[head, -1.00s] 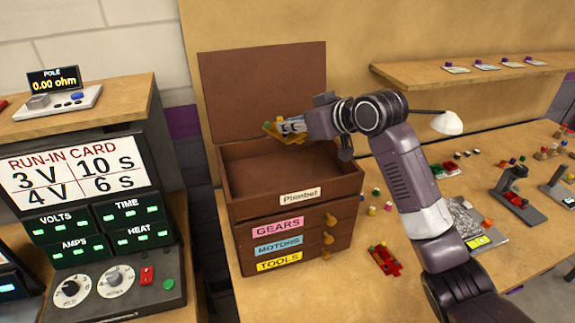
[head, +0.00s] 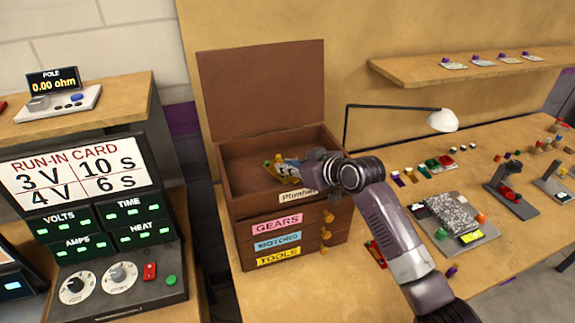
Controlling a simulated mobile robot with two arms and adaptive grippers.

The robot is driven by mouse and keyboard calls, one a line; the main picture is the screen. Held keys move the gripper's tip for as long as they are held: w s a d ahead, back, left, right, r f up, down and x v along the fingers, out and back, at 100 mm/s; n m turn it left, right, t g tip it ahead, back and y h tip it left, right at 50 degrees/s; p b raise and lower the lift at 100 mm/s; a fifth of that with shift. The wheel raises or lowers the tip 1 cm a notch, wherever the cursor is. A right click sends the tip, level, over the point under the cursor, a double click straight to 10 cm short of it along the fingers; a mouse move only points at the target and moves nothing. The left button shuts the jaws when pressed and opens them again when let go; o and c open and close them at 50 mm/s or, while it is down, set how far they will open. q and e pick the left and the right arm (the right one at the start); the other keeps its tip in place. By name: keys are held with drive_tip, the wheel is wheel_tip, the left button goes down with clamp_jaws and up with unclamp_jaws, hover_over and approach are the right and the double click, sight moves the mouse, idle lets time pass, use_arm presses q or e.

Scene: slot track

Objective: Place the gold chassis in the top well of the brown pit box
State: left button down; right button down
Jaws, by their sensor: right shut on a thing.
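The brown pit box (head: 240,212) stands on the bench with its lid (head: 262,92) raised. Its open top well (head: 243,160) is in view, above drawers labelled GEARS, MOTORS and TOOLS. My right gripper (head: 296,171) reaches in from the right over the front right of the well. It is shut on the gold chassis (head: 271,170), which shows at the well, low and near the opening. The gripper hides part of the chassis, and I cannot tell if it touches the well floor. My left gripper is not in view.
A lamp (head: 443,120) stands behind my arm. A red chassis (head: 376,253) lies right of the box, partly behind my arm. A grey rig (head: 455,215) and small parts are on the bench. The instrument panel (head: 92,225) stands left of the box.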

drive_tip(key=shift+f, duration=0.1)
drive_tip(key=c, duration=1.9)
unclamp_jaws()
drive_tip(key=shift+c, duration=0.2)
drive_tip(key=shift+s+d+r, duration=0.15)
drive_tip(key=shift+d+r, duration=0.05)
drive_tip(key=b+v, duration=0.2)
drive_tip(key=v, duration=0.8)
drive_tip(key=shift+s+d, duration=0.2)
drive_tip(key=shift+s+d+r, duration=0.2)
drive_tip(key=shift+s+r, duration=0.15)
